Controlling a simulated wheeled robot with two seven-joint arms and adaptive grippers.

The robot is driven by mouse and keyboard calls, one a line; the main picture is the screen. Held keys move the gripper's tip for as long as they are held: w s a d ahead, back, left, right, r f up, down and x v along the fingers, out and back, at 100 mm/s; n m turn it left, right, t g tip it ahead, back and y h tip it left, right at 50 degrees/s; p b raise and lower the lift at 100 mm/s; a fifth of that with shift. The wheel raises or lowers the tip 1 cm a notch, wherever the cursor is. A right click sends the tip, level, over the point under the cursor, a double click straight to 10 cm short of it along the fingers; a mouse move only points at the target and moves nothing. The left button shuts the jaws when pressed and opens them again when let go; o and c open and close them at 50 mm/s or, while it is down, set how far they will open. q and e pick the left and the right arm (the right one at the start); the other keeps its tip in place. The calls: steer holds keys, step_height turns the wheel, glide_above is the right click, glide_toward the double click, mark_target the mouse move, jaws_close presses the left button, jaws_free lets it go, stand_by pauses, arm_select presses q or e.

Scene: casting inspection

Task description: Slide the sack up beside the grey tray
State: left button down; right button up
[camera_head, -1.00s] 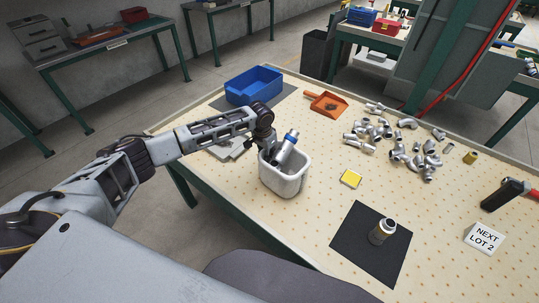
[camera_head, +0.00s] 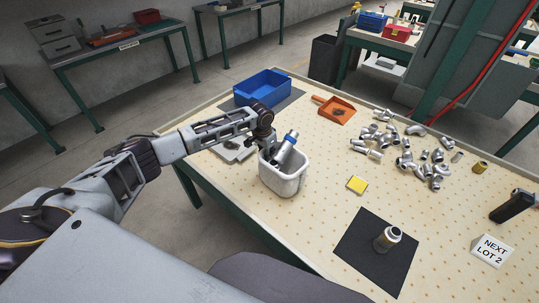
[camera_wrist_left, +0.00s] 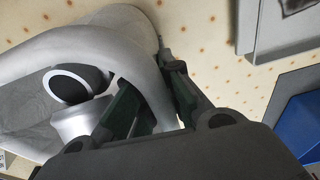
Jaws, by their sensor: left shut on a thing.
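The sack (camera_head: 282,182) is a whitish, open-topped, rounded container standing upright on the dotted table, with silver and blue items in its mouth. The wrist view shows its thick pale rim (camera_wrist_left: 135,45) and a silver part with a dark opening inside. My left gripper (camera_head: 268,147) is shut on the rim; its dark green fingers (camera_wrist_left: 160,100) sit on either side of it. The grey tray (camera_head: 232,154) lies left of the sack, partly hidden by my left arm. The wrist view shows the tray's edge (camera_wrist_left: 245,30) apart from the sack, with bare table between. My right gripper is not in view.
A blue bin (camera_head: 262,88) on a dark mat stands behind. An orange dustpan (camera_head: 334,110), silver castings (camera_head: 410,155) and a yellow pad (camera_head: 357,185) lie to the right. A black mat (camera_head: 365,265) with a metal part is in front. Table around the sack's right is clear.

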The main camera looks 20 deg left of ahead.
arm_select(q)
steer(key=shift+w+a, duration=0.25)
steer(key=shift+a, duration=0.4)
steer(key=c, duration=1.5)
jaws_free()
steer(key=shift+s+a+r, duration=0.1)
steer(key=shift+s+r, duration=0.1)
steer(key=shift+r, duration=1.1)
steer(key=shift+s+a+r, duration=0.1)
steer(key=shift+s+r, duration=0.1)
steer(key=shift+r, duration=1.15)
steer(key=shift+s+r, duration=0.2)
steer(key=shift+r, duration=1.1)
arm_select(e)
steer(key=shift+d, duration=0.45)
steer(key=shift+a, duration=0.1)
